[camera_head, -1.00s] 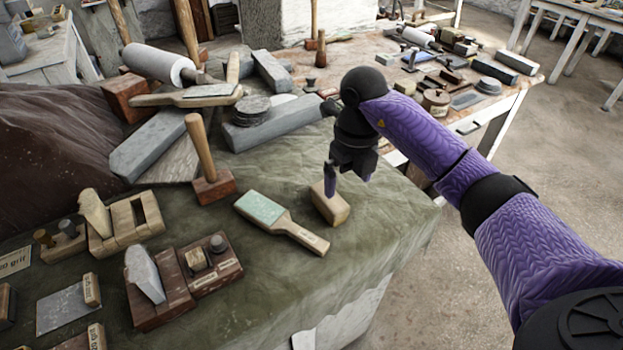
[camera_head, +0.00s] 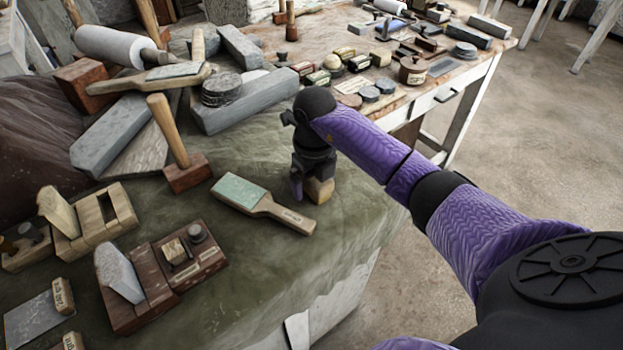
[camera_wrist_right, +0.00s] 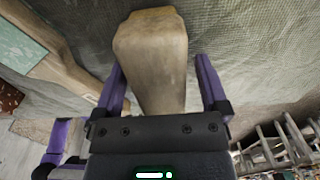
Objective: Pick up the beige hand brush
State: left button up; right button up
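The beige hand brush (camera_head: 321,190) shows as a small block-like beige piece on the green cloth-covered table, near its right edge. My right gripper (camera_head: 308,188) is down at it and hides part of it. In the right wrist view the brush (camera_wrist_right: 152,55) lies lengthwise between the two purple fingers of the right gripper (camera_wrist_right: 162,88). The fingers are apart, with a visible gap between the brush and the right-hand finger. The near end of the brush is hidden behind the gripper body. My left gripper is not seen.
A wooden paddle with a green pad (camera_head: 240,190) lies just left of the brush. A wooden mallet (camera_head: 186,172) stands behind it. Stone blocks (camera_head: 245,105) and a rolling pin (camera_head: 115,45) lie farther back. The cloth (camera_head: 285,265) in front is clear.

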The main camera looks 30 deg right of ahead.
grip_shut()
notch_tip(320, 180, up, 10)
jog(key=shift+r+p, duration=0.1)
jog(key=shift+p, duration=1.1)
jog(key=c, duration=0.5)
grip_release()
jog(key=c, duration=0.5)
